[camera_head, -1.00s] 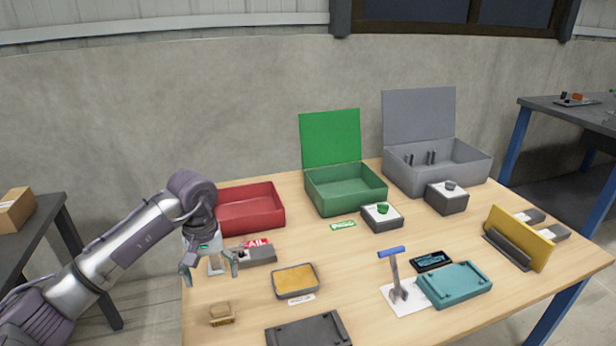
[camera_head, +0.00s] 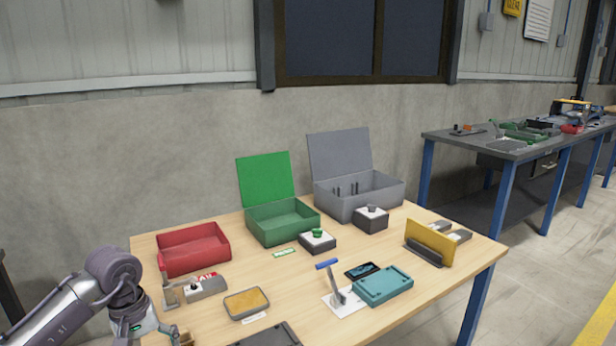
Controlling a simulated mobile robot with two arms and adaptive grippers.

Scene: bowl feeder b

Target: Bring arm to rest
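My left arm comes in at the lower left of the head view. Its wrist hangs low beside the table's left front corner. My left gripper (camera_head: 150,336) is mostly cut off by the bottom edge of the picture, so its fingers do not show clearly. I cannot tell whether it is open or holds anything. My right arm and gripper are not in view.
The wooden table (camera_head: 285,290) carries a red bin (camera_head: 195,250), an open green box (camera_head: 282,222), an open grey box (camera_head: 360,196), a teal block (camera_head: 382,286), a blue-handled lever (camera_head: 334,283) and a yellow plate (camera_head: 430,242). A dark workbench (camera_head: 505,150) stands at the right.

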